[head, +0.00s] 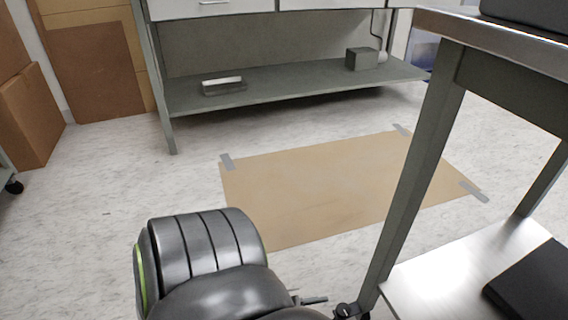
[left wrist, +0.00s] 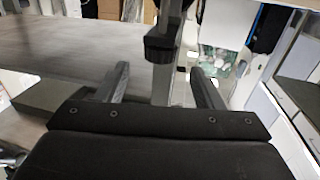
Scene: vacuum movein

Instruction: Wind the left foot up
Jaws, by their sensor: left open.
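In the left wrist view my left gripper (left wrist: 159,68) is open, with one finger on each side of a grey upright post (left wrist: 162,85). A black block or collar (left wrist: 160,48) sits on this post beyond the fingertips. I cannot tell whether the fingers touch the post. In the head view a steel-topped frame stands at the right, and its near leg (head: 408,180) runs down to a small dark foot or caster (head: 347,310) at the bottom edge. My left arm fills the lower middle, its gripper largely hidden. My right gripper is not in view.
A brown floor sheet (head: 310,190) with grey tape at its corners lies beyond the frame leg. A grey bench with a lower shelf (head: 290,101) stands at the back. Cardboard boxes (head: 32,112) are at the left. The frame's lower shelf (head: 440,270) carries a black object (head: 535,285).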

